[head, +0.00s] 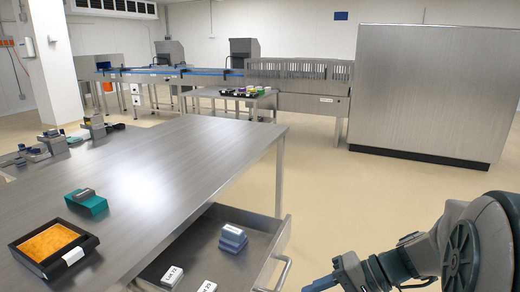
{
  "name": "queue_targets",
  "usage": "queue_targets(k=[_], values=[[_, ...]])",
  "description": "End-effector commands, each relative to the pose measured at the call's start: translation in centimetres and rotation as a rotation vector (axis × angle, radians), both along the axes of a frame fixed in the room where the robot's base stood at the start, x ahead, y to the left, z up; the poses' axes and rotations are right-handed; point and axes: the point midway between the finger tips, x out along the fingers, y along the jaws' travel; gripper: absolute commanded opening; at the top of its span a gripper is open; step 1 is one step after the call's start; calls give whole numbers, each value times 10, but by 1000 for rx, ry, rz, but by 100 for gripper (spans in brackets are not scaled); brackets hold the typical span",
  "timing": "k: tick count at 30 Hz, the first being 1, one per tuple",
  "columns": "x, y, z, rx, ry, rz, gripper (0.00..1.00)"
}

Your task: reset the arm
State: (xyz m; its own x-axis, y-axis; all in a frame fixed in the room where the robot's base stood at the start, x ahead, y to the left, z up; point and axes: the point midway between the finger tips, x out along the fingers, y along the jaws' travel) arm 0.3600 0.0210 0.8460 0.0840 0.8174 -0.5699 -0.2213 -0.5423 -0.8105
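My arm (470,245) reaches in from the lower right corner in the head view. Its far end, with a narrow blue part (321,284), is cut by the bottom edge, to the right of the open drawer. I cannot make out two fingertips there or whether anything is held. The arm appears clear of the table and the drawer.
A steel table (150,170) holds a black tray with orange contents (50,246) and a teal-and-grey block (87,202). Its open drawer (259,243) holds a blue-grey block (232,238) and white labelled pieces (172,276). A large steel cabinet (430,90) stands behind. Floor between is clear.

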Motion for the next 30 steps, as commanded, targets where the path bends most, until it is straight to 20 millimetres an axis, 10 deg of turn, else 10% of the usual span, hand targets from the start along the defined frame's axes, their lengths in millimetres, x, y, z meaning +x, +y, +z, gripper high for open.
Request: queue_targets(k=[9,18,30], values=[[-58,6,82,-507,28,138,33],[-68,-14,155,-893,-158,131,33],[-65,-20,174,-995,-251,108,33]])
